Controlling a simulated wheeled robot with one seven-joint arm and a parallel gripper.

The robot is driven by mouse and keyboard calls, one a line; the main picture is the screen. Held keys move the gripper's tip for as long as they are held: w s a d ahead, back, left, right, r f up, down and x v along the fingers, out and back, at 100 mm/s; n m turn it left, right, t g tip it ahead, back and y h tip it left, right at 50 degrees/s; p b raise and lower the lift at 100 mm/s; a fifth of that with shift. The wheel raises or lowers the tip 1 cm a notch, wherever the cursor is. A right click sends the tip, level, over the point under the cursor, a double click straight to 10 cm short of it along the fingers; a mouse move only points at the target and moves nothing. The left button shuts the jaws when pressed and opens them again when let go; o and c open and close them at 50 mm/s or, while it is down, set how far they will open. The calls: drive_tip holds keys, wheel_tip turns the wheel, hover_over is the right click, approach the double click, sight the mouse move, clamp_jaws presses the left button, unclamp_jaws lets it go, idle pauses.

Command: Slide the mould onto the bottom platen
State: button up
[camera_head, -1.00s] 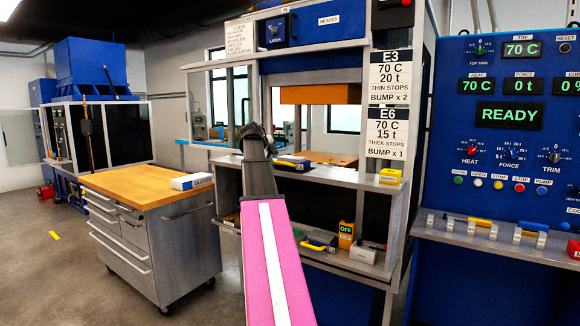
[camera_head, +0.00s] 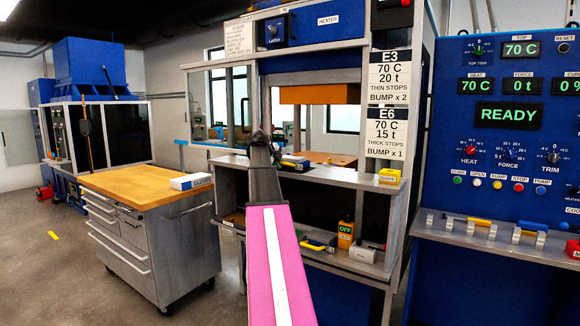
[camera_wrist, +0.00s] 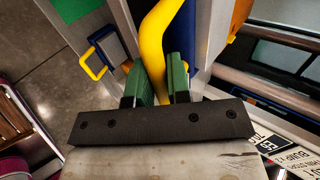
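In the head view, the mould (camera_head: 296,162) is a low dark and blue piece with a yellow handle, on the press ledge in front of the brown bottom platen (camera_head: 335,157). My gripper (camera_head: 280,162) is at its left end, partly hidden by my arm. In the wrist view, the two green fingers (camera_wrist: 160,84) stand on either side of a bent yellow handle (camera_wrist: 160,35). The handle fills the gap and appears gripped. A blue part (camera_wrist: 207,40) lies right beside it. Most of the mould is hidden.
The orange upper block (camera_head: 320,94) hangs well above the platen. A yellow box (camera_head: 389,176) stands on the ledge at right, near the press's right post. A yellow-handled tool (camera_head: 318,243) lies on the lower shelf. A wood-topped cabinet (camera_head: 140,184) stands at left.

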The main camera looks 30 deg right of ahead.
sight(287, 159)
clamp_jaws()
drive_tip(key=shift+d, duration=0.15)
drive_tip(key=shift+w+d, duration=0.55)
drive_tip(key=shift+d, duration=0.7)
drive_tip(key=shift+w+d, duration=0.55)
drive_tip(key=shift+d, duration=0.75)
drive_tip(key=shift+w+d, duration=0.55)
drive_tip(key=shift+d, duration=0.7)
drive_tip(key=shift+w+d, duration=0.55)
drive_tip(key=shift+d, duration=0.75)
drive_tip(key=shift+w+d, duration=0.5)
drive_tip(key=shift+d, duration=0.75)
drive_tip(key=shift+w+d, duration=0.55)
drive_tip(key=shift+d, duration=0.75)
